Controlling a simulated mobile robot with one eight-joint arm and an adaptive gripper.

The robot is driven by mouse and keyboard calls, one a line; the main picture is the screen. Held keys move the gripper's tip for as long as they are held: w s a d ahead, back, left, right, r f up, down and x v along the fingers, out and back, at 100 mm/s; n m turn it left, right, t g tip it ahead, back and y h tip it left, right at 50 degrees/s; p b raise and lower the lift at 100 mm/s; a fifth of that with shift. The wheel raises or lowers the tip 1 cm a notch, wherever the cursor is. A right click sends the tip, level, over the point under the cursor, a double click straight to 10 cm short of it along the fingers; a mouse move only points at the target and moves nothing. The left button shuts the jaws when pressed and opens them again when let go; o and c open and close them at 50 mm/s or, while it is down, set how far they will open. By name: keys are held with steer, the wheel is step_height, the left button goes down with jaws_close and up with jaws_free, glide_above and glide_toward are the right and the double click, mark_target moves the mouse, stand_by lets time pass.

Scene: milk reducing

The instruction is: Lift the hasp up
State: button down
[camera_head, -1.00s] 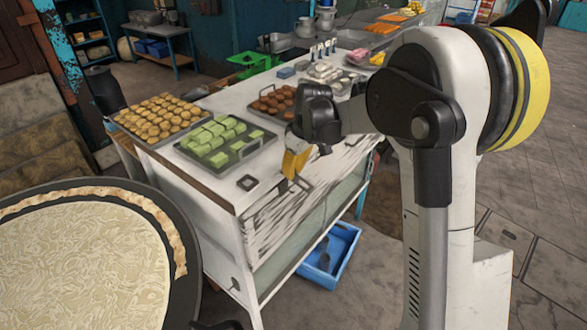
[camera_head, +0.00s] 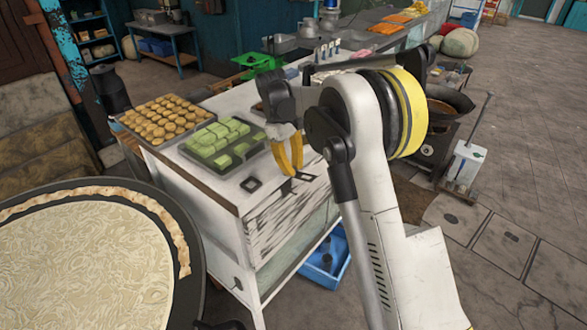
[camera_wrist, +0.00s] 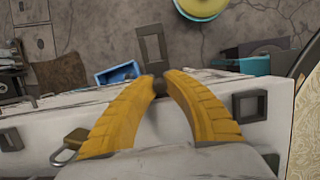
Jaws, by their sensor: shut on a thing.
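The hasp (camera_wrist: 152,46) is a grey plate with a rectangular slot. In the wrist view it juts out beyond my gripper's fingertips, at the top middle. My gripper (camera_wrist: 160,84) has two curved yellow fingers, whose tips are closed on the dark inner end of the hasp. A metal padlock (camera_wrist: 75,142) lies on the counter at the lower left of the wrist view, apart from the fingers.
A square dark fitting (camera_head: 251,184) sits near the counter's edge. Trays of green sweets (camera_head: 226,141) and round brown sweets (camera_head: 165,120) stand behind my gripper. A blue crate (camera_head: 325,262) is on the floor below. A large round griddle (camera_head: 90,255) fills the near left.

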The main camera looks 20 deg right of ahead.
steer(key=c, duration=1.4)
jaws_free()
steer(key=shift+r, duration=0.1)
steer(key=v, duration=1.2)
